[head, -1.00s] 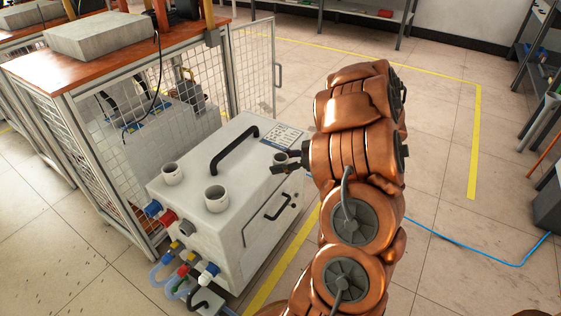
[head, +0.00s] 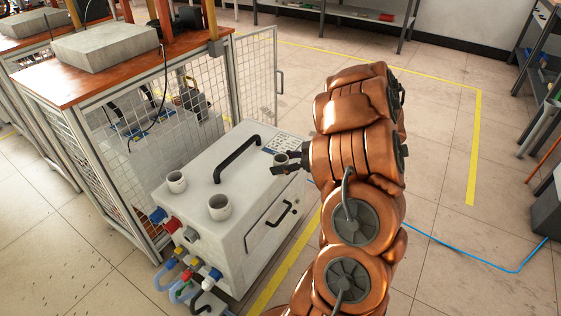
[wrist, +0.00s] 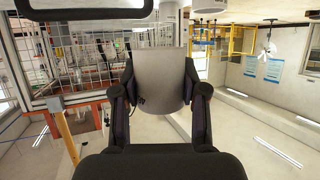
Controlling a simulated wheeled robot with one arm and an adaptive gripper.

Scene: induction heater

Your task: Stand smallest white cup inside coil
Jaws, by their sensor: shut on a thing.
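My gripper (head: 283,166) is shut on a small pale cup (head: 280,158), held above the right side of the white box. In the wrist view my gripper (wrist: 160,92) has one finger on each side of this cup (wrist: 159,78), which fills the middle of the picture. Two other white cups stand upright on the box top, one at the left (head: 176,182) and one nearer the front (head: 219,207). I cannot make out the coil in these frames.
The white box (head: 205,245) has a black handle (head: 237,160) on top and hoses at its front left. A mesh cage (head: 130,160) under a wooden-topped bench (head: 32,82) stands behind it. Open floor lies to the right of my arm.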

